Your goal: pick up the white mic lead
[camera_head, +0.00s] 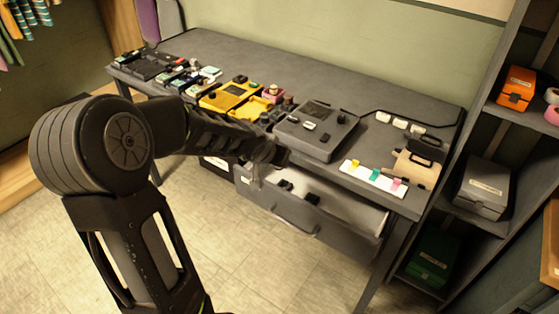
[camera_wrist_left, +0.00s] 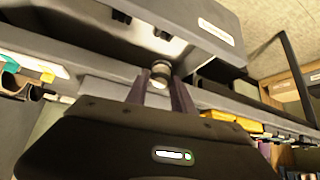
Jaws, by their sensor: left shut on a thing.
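My left gripper (camera_head: 262,160) reaches over the left end of the open drawer (camera_head: 338,212), just in front of the table edge. In the left wrist view, its two fingers (camera_wrist_left: 162,90) are shut on a small round thing (camera_wrist_left: 161,69) with a pale grey band. I cannot tell whether this is the white mic lead. Several small white pieces (camera_head: 400,123) lie at the right back of the table, with a thin black line behind them. I cannot make out a white lead for certain. My right gripper is not in view.
A grey console (camera_head: 316,130) and a yellow device (camera_head: 230,95) stand on the table (camera_head: 320,80). A white strip with coloured tabs (camera_head: 373,178) lies near the front edge. Shelves with an orange box (camera_head: 516,88) are at the right.

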